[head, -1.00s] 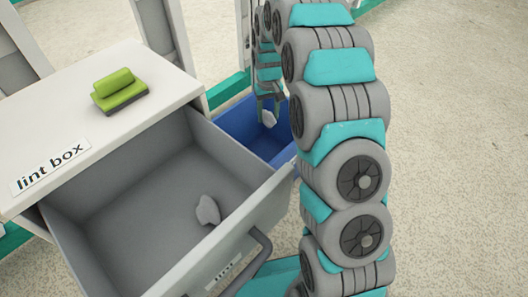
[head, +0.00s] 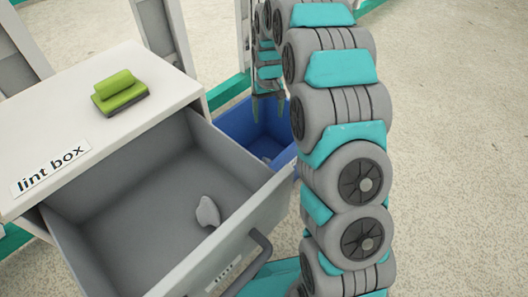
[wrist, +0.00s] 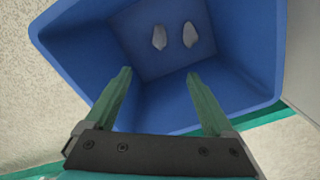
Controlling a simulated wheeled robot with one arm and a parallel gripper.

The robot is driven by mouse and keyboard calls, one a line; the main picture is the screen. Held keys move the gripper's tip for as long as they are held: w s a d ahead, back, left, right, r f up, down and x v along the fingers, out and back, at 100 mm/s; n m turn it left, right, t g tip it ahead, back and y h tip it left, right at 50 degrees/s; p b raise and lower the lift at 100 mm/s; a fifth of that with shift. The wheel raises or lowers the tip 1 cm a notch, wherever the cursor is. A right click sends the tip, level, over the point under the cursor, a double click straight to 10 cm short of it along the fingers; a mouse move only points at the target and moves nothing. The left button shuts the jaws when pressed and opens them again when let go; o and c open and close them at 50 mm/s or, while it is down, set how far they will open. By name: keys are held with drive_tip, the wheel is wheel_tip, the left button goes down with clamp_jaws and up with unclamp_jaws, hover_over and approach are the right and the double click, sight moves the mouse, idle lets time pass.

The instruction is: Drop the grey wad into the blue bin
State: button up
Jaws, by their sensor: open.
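The blue bin (head: 232,118) stands on the floor behind the open drawer, partly hidden by the drawer front and my arm. In the wrist view the blue bin (wrist: 75,45) is seen from above, with one grey wad (wrist: 159,37) and a second grey wad (wrist: 190,34) lying apart on its bottom. Another grey wad (head: 207,211) lies in the grey drawer (head: 95,212). My gripper (head: 268,108) is over the bin, pointing down. In the wrist view my gripper (wrist: 159,74) has its green fingers apart with nothing between them.
The lint box cabinet (head: 60,118) has its drawer pulled out, with a dark handle (head: 248,262) on its front. A green brush-like block (head: 120,92) sits on the cabinet top. Pale uprights stand behind. The speckled floor at right is clear.

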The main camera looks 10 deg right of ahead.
wheel_tip(320, 180, up, 7)
drive_tip(key=shift+f+p, duration=0.2)
drive_tip(key=shift+p, duration=0.15)
